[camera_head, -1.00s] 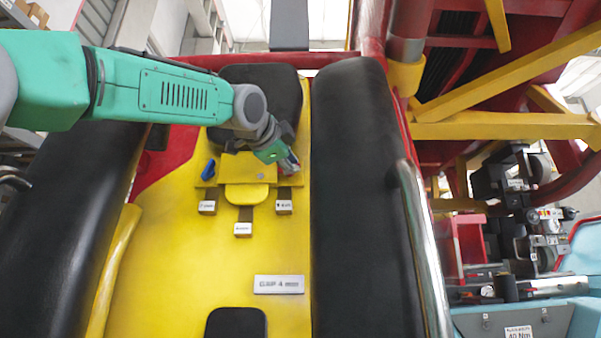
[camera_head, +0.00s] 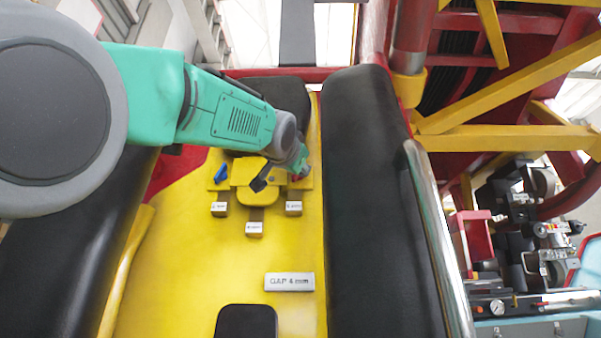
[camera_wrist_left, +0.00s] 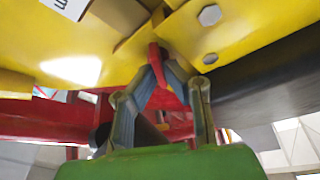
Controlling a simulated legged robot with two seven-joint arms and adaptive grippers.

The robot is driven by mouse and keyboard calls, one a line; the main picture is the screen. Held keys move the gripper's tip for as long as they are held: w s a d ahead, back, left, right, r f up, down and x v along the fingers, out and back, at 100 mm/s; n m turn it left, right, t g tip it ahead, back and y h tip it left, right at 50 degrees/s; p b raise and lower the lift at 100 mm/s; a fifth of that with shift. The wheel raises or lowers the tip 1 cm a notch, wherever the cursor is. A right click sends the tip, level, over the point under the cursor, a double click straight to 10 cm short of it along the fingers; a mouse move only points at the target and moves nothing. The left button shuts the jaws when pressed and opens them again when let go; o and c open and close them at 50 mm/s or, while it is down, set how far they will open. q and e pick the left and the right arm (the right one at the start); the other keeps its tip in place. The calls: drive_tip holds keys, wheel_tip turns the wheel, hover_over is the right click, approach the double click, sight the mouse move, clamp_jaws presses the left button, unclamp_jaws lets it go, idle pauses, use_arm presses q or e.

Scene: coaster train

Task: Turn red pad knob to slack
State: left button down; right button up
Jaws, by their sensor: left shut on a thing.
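The yellow block (camera_head: 298,184) sits on the yellow panel between two black pads, with a blue knob (camera_head: 221,173) on its left. My left arm reaches over from the left, and my left gripper (camera_head: 304,172) is at the block's right end. In the left wrist view, my left gripper (camera_wrist_left: 160,88) has its two fingers closed in on the red knob (camera_wrist_left: 158,62) under a yellow part with bolts. The knob's pointing direction is hard to read. In the head view the gripper and arm largely hide it. My right gripper is out of view.
Small labelled tags (camera_head: 255,229) hang below the block. A chrome rail (camera_head: 437,240) runs right of the right black pad (camera_head: 375,200). Yellow beams and machinery fill the right side.

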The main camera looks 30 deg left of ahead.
use_arm(q)
drive_tip(key=shift+w+f+n+y, duration=0.3)
drive_tip(key=shift+f+n, duration=0.3)
drive_tip(key=shift+n, duration=0.2)
drive_tip(key=c, duration=1.7)
unclamp_jaws()
drive_tip(key=shift+w+r, duration=0.1)
drive_tip(key=shift+w, duration=0.05)
drive_tip(key=shift+a, duration=0.1)
